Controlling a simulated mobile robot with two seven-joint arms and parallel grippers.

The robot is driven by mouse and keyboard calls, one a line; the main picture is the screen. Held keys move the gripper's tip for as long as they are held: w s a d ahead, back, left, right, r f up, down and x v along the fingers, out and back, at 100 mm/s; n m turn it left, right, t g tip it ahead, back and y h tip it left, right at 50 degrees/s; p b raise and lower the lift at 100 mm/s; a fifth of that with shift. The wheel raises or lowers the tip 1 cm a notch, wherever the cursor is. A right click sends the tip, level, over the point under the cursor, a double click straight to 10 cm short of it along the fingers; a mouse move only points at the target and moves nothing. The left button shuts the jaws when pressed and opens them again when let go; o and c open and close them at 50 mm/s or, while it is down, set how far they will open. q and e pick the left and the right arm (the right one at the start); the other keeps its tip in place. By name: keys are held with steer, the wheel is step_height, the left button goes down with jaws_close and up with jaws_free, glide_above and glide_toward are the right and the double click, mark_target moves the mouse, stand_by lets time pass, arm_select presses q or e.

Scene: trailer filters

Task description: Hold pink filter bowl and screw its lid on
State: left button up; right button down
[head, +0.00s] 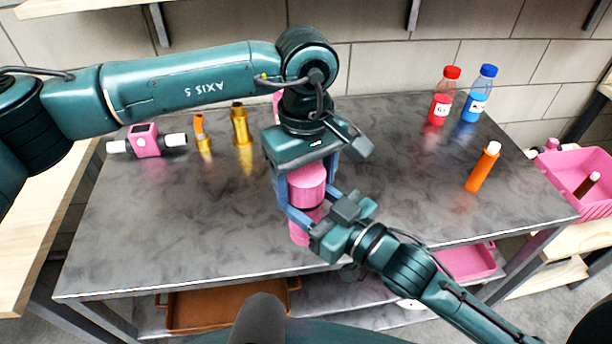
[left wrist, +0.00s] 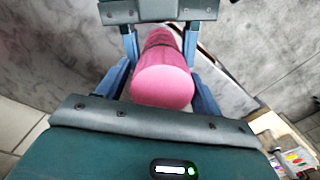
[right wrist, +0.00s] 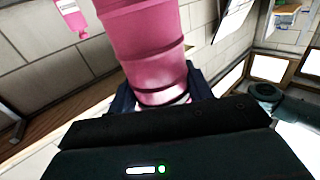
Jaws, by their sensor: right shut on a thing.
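The pink filter bowl (head: 299,236) stands upright near the front edge of the grey table, low in the head view. A pink cylindrical piece (head: 307,184) sits above it in line, with a dark band between them; I cannot tell how firmly they are joined. My right gripper (head: 316,222) is shut on the bowl from the right side; the bowl also shows in the right wrist view (right wrist: 145,45). My left gripper (head: 308,188) points down with its fingers on both sides of the upper piece. In the left wrist view (left wrist: 163,85) small gaps show beside it.
A pink housing with white pipe ends (head: 146,141) and brass fittings (head: 241,125) stand at the back left. A pink crate (head: 592,203) is beyond the table. The table's left front is clear.

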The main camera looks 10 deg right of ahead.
arm_select(q)
steer(key=shift+o, duration=1)
steer(key=shift+r, duration=0.1)
step_height(320, 180, up, 4)
steer(key=shift+r, duration=0.15)
steer(key=shift+c, duration=0.4)
steer(key=n, duration=0.2)
steer(key=r+n, duration=0.1)
steer(key=n, duration=0.5)
steer(key=shift+r+n, duration=0.3)
steer(key=shift+r, duration=0.05)
steer(key=n, duration=0.4)
steer(key=shift+r, duration=0.4)
steer(key=n, duration=0.2)
steer(key=r+n, duration=0.1)
steer(key=n, duration=0.2)
steer(key=shift+n, duration=0.3)
